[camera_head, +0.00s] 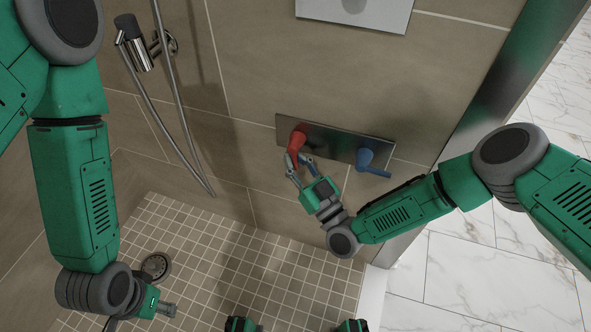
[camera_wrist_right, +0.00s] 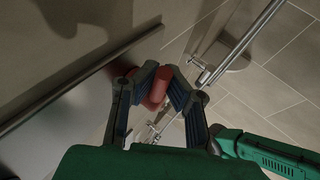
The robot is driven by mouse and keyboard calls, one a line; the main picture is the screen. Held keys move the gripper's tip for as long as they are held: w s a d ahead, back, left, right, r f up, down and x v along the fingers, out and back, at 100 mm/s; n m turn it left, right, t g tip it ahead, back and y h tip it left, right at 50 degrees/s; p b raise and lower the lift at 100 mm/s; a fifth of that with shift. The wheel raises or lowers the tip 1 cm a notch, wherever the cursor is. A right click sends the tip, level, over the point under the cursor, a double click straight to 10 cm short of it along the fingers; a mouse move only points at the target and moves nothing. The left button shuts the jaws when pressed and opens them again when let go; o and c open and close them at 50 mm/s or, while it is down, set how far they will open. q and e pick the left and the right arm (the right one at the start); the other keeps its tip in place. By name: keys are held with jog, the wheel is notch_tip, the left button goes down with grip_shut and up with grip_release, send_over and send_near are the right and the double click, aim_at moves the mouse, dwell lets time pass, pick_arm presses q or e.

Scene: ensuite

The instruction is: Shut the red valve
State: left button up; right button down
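The red valve (camera_head: 296,143) is a short lever at the left end of a metal plate (camera_head: 325,140) on the tiled shower wall. My right gripper (camera_head: 299,159) reaches up to it from below. In the right wrist view, the red valve (camera_wrist_right: 159,86) lies between the two fingertips, which look closed in against its sides. The valve's base is partly hidden by the fingers. My left gripper (camera_head: 166,308) hangs low at the left, above the shower floor and far from the valve. It is small and seen side-on, so its opening is unclear.
A blue valve (camera_head: 371,161) sits at the right end of the same plate. A hand shower (camera_head: 134,42) with a looping hose hangs on the wall at upper left. The tiled shower floor (camera_head: 225,262) has a round drain (camera_head: 156,266). White marble floor (camera_head: 465,270) lies to the right.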

jog(key=shift+s+f, duration=0.25)
jog(key=shift+f, duration=0.05)
pick_arm(q)
jog(key=shift+f, duration=0.2)
pick_arm(e)
jog(key=shift+s, duration=0.1)
dwell(0.7)
jog(key=c, duration=1.6)
grip_release()
jog(key=shift+c, duration=0.2)
pick_arm(q)
jog(key=shift+d, duration=0.1)
pick_arm(e)
jog(key=shift+o, duration=0.4)
jog(key=shift+r, duration=0.15)
pick_arm(q)
jog(key=shift+r, duration=0.1)
pick_arm(e)
jog(key=v, duration=1.2)
